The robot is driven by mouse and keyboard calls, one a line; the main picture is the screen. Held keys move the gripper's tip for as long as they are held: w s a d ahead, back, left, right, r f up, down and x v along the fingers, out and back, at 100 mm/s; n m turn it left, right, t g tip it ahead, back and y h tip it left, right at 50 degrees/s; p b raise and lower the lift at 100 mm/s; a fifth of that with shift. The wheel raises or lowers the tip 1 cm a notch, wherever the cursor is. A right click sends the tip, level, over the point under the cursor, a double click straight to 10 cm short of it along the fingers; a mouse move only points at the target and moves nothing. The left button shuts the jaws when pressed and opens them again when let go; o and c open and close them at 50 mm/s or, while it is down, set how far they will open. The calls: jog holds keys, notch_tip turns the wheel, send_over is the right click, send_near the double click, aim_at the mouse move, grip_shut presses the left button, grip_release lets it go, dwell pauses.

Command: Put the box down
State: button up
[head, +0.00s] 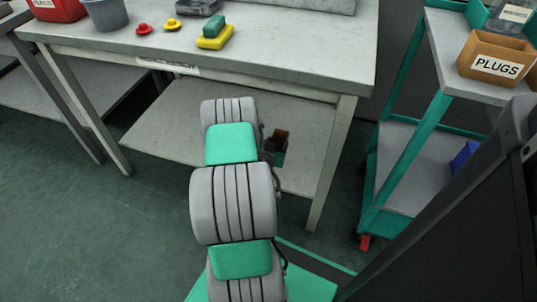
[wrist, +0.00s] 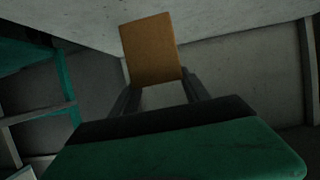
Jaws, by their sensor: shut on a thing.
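A plain orange-brown box (wrist: 151,50) stands out beyond the two dark fingers of my gripper (wrist: 159,86) in the wrist view. The gripper is shut on it, and the box looks slightly tilted there. In the head view, my arm reaches toward the space below the tabletop of the grey workbench (head: 300,60). A small brown part of the box (head: 281,135) shows beside my arm, against the bench's lower shelf (head: 170,125). My arm hides part of this area. I cannot tell whether the box touches the shelf.
The bench top holds a yellow-and-green block (head: 214,38), red and yellow knobs (head: 144,28), and a grey cup (head: 106,14). A teal cart (head: 412,165) stands right, with a PLUGS carton (head: 496,57) on top. The bench leg (head: 331,165) is right of my gripper. Visible shelf left of my arm is bare.

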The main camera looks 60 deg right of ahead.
jog(key=w+f, duration=0.1)
jog(key=w+d+f+b, duration=0.1)
jog(key=f, duration=0.1)
jog(key=w+d+f+b, duration=0.1)
jog(key=f, duration=0.1)
jog(key=shift+d+f, duration=0.2)
jog(key=shift+f, duration=0.05)
jog(key=shift+s+f+b, duration=0.1)
jog(key=shift+f+b, duration=0.55)
jog(key=shift+f, duration=0.5)
jog(key=shift+f, duration=0.2)
jog(key=o, duration=1.3)
jog(key=shift+r, duration=0.1)
